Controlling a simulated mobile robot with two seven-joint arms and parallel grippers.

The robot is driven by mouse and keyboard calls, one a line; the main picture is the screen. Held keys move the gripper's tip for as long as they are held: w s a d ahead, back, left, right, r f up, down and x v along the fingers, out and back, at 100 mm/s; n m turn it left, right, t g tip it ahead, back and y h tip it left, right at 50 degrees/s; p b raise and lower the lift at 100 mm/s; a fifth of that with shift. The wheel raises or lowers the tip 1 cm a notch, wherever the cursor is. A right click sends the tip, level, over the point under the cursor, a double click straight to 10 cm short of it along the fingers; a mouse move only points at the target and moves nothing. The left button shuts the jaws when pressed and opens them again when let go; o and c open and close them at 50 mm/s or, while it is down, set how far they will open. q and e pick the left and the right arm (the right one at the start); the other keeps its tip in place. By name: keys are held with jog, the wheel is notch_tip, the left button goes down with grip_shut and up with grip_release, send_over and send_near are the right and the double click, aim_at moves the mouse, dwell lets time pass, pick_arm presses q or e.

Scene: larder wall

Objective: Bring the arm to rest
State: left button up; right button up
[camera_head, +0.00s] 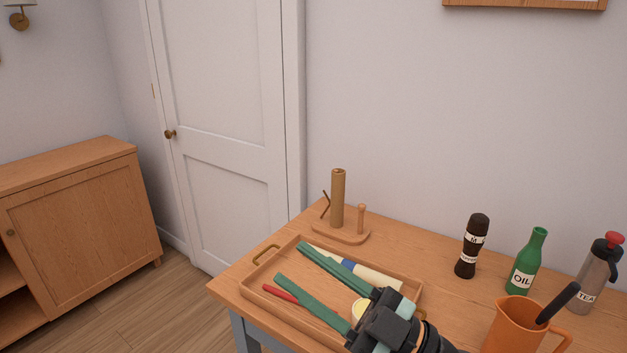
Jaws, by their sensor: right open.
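My right gripper (290,262) comes in from the lower right, with two long green fingers spread apart over the wooden tray (262,303). Nothing shows between its fingertips. The fingers and the dark gripper body hide part of the tray and what lies in it. My left gripper is not in view.
In the tray lie a red item (280,293), a cream item with a blue band (378,276) and a small pale round item (359,311). A wooden stand (337,200) is behind. A dark mill (472,246), green oil bottle (524,268), tea flask (598,272) and orange jug (512,330) stand right.

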jog(key=w+d+f+m+t+h, duration=0.1)
jog(key=w+d+m+t+h, duration=0.4)
jog(key=d+m+t+h, duration=0.45)
jog(key=w+d+f+m+h, duration=0.2)
jog(key=d+f+m+h, duration=0.75)
jog(key=f+h, duration=0.2)
jog(key=s+d+f+g+h, duration=0.1)
jog(key=s+d+f+g, duration=0.1)
jog(key=s+f+g, duration=0.35)
jog(key=s+d+f+g+h, duration=0.1)
jog(key=s+f+g, duration=0.2)
jog(key=f, duration=0.6)
jog(key=s+f+n+g+y, duration=0.1)
jog(key=s+f+g, duration=0.35)
jog(key=s, duration=0.25)
jog(key=s+f+g+y, duration=0.1)
jog(key=s+f+g, duration=0.2)
jog(key=s+f, duration=0.3)
jog(key=w+a+f+t+y, duration=0.1)
jog(key=w+a+f+t, duration=0.2)
jog(key=f+t, duration=0.3)
notch_tip(320, 180, down, 3)
jog(key=shift+a+f+y, duration=0.15)
jog(key=shift+a+y, duration=0.25)
jog(key=shift+a, duration=0.35)
jog(key=shift+w, duration=0.1)
